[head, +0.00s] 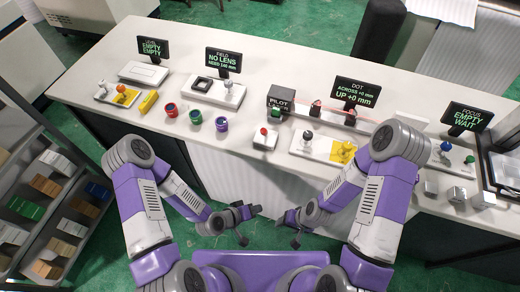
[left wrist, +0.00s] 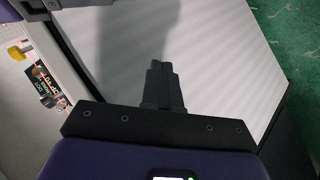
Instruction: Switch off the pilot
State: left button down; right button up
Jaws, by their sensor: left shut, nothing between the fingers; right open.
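A green part (head: 276,111) shows at the sign's lower edge. I cannot tell whether the pilot is on. My left gripper (head: 256,210) is in front of the counter, below and apart from the red-knobbed box. Its fingers are shut and empty in the left wrist view (left wrist: 162,85), against a pale panel. My right gripper (head: 282,220) is open, close beside the left one.
Metal cubes (head: 456,195) sit at the right. A shelf rack (head: 45,190) stands left.

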aim_at(263, 135)
pick_arm(q)
jog(key=w+d+r+n+t+h+b, duration=0.3)
jog(key=w+t+b, duration=0.1)
jog(key=t, duration=0.2)
jog(key=w+a+r+n+t+y+b, duration=0.1)
jog(key=a+r+n+t+y+b, duration=0.2)
jog(key=t, duration=0.7)
notch_tip(263, 135, up, 5)
jog(key=a+n, duration=0.2)
jog(key=n, duration=0.3)
jog(key=shift+w+a+f+n+y, duration=0.2)
jog(key=shift+a+n+y, duration=0.05)
jog(key=shift+n+y, duration=0.15)
pick_arm(e)
notch_tip(263, 135, down, 9)
jog(key=shift+r, duration=0.2)
pick_arm(q)
jog(key=x, duration=1.4)
jog(key=shift+r, duration=0.1)
pick_arm(e)
jog(key=shift+f, duration=0.15)
